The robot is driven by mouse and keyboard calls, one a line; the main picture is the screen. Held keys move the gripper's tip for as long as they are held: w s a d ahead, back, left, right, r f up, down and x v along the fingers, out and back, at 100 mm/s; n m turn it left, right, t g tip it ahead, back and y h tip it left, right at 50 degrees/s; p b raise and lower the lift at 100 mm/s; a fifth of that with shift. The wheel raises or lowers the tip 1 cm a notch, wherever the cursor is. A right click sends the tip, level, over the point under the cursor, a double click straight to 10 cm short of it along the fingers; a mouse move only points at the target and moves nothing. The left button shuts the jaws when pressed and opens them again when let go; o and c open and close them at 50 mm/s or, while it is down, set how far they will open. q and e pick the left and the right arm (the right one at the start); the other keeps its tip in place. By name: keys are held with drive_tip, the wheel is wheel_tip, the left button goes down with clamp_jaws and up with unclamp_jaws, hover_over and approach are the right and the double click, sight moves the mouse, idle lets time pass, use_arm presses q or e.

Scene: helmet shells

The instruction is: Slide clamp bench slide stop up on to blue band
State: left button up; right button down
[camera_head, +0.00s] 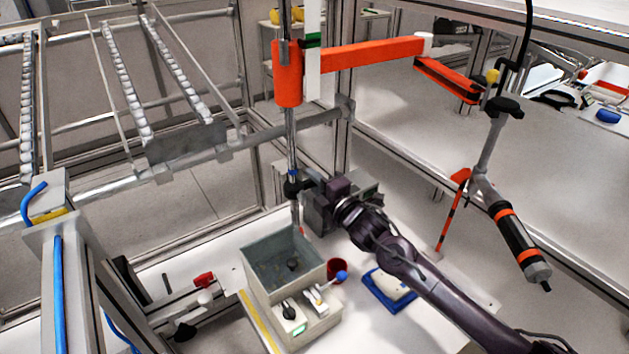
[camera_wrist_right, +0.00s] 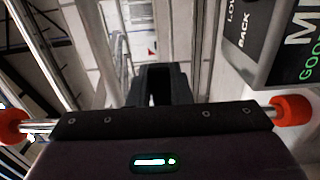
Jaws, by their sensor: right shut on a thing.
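A chrome upright post (camera_head: 291,138) stands behind the grey bin. A black slide stop (camera_head: 292,188) sits around it low down. A narrow blue band (camera_head: 291,173) shows on the post just above the stop; I cannot tell whether they touch. My right gripper (camera_head: 304,187) reaches in from the right and is shut on the slide stop. In the right wrist view its dark fingers (camera_wrist_right: 158,85) are at the centre, and what lies between them is hard to make out. My left gripper is not in view.
An orange sleeve (camera_head: 288,75) and orange arm (camera_head: 370,53) sit higher on the post. A grey bin (camera_head: 270,297) with controls stands in front of it. A red cup (camera_head: 338,268) and blue tray (camera_head: 375,290) are close by. A tool (camera_head: 515,240) hangs at the right.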

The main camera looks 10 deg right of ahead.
wheel_tip(320, 180, up, 8)
drive_tip(key=p, duration=0.4)
drive_tip(key=shift+r, duration=0.15)
drive_tip(key=c, duration=1.3)
unclamp_jaws()
drive_tip(key=b+v, duration=0.2)
drive_tip(key=v, duration=0.5)
drive_tip(key=shift+s+d, duration=0.2)
drive_tip(key=shift+s, duration=0.15)
drive_tip(key=shift+s, duration=0.1)
